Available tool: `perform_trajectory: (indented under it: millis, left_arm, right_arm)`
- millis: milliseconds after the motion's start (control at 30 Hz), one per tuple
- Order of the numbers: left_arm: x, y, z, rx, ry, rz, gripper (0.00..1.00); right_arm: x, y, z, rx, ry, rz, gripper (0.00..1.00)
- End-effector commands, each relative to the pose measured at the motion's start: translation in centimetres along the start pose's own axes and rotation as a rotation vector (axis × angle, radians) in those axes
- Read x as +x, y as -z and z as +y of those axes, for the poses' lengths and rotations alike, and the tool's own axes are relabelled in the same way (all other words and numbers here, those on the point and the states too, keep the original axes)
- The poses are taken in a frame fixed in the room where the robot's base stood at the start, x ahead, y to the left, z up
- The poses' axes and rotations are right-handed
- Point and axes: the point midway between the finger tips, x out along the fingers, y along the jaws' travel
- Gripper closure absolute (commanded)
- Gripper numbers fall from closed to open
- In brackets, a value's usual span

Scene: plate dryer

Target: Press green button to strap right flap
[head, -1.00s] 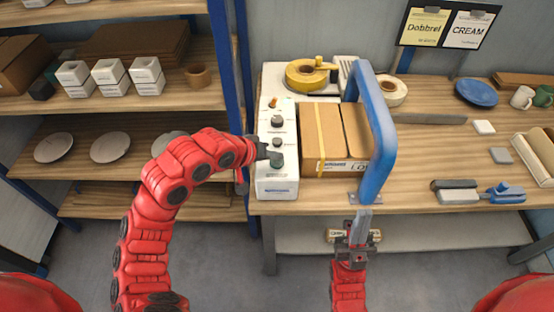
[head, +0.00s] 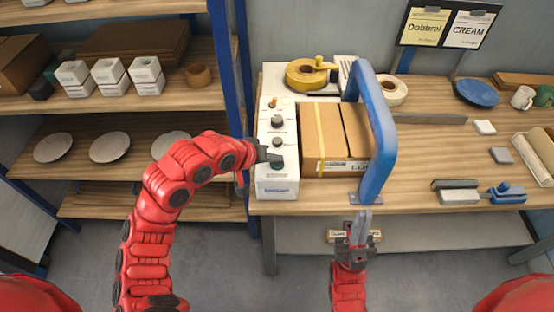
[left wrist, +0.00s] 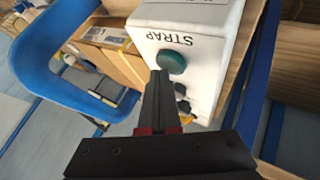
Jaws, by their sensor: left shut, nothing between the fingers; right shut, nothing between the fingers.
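The dark green button (left wrist: 172,61) sits on the white machine's panel beside the word STRAP in the left wrist view. In the head view the button (head: 277,163) is at the panel's near end, partly covered by my gripper. My left gripper (head: 271,156) is shut and empty, its tips at the button; I cannot tell whether they touch it. The fingers (left wrist: 158,82) also point at the button in the left wrist view. A cardboard box (head: 334,167) with a yellow strap stands under the blue arch (head: 381,150). My right gripper (head: 360,225) is shut and empty in front of the table.
The white control box (head: 276,188) carries several other knobs behind the button. A yellow tape roll (head: 306,73) lies behind the box. A blue shelf post (head: 233,90) stands close left of my left gripper. Tools (head: 478,192) lie at the table's right front.

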Motion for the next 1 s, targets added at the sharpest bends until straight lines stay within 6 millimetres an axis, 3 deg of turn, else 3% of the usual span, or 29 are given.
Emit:
perform_trajectory:
  millis: [1000]
  left_arm:
    - [-1.4, 1.1, 1.0, 0.0, 0.001, -0.001, 1.0]
  right_arm:
    - [1.6, 0.3, 0.1, 0.0, 0.0, 0.0, 1.0]
